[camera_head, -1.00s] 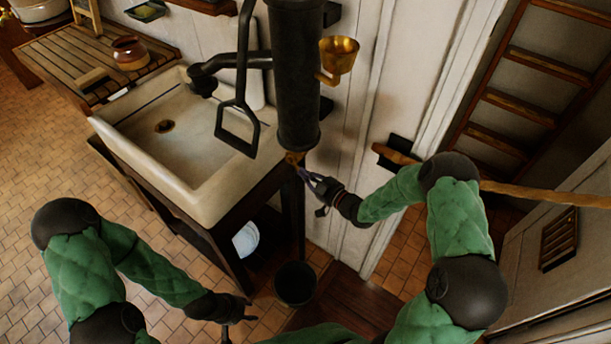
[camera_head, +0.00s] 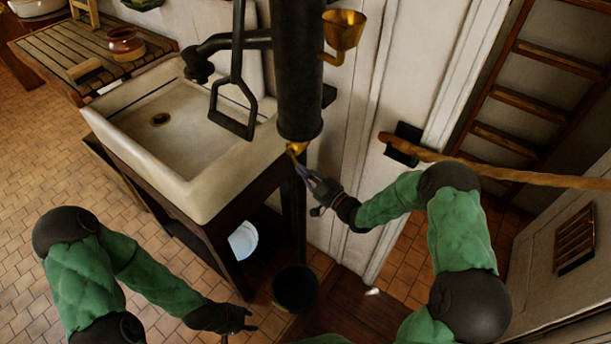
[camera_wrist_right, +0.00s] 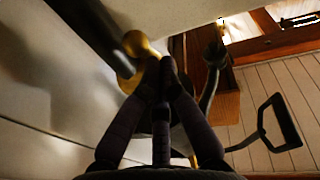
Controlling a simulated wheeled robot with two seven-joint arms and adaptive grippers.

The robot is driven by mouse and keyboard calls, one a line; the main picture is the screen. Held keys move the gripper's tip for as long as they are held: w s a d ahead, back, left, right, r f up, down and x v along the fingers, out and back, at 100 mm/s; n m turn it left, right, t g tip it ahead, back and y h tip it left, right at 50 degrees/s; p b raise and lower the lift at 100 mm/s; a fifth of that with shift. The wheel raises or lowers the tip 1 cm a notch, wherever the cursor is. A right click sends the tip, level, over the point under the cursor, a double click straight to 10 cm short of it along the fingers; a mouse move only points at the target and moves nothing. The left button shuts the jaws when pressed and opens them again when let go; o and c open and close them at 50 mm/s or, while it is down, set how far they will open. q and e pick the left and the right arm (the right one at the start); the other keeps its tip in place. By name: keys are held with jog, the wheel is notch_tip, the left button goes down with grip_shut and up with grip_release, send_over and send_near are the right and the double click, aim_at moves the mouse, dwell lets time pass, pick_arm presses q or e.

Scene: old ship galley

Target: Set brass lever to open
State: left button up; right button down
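The brass lever (camera_head: 297,148) is a small brass piece at the bottom end of a black upright cylinder (camera_head: 298,85), beside the sink. My right gripper (camera_head: 302,171) is just below it, fingers pointing up at it. In the right wrist view, the right gripper's dark fingers (camera_wrist_right: 160,64) come together at their tips, right against or just in front of brass parts (camera_wrist_right: 128,82). Whether the tips pinch the brass is not clear. My left gripper (camera_head: 238,333) is low in the head view, away from the lever, with fingers apart and empty.
A white sink (camera_head: 200,190) stands left of the cylinder, with a black handle (camera_head: 233,110) hanging over it. A brass cup (camera_head: 342,32) is on the cylinder. A dark bucket (camera_head: 295,288) stands below. A rope (camera_head: 480,165) runs from the wall to the right.

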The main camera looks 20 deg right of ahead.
jog(key=shift+w+a+f+b, duration=0.25)
jog(key=shift+w+f+b, duration=0.15)
jog(key=shift+b, duration=0.25)
jog(key=shift+w+a+f+b, duration=0.25)
jog(key=shift+f+b, duration=0.2)
jog(key=shift+b, duration=0.2)
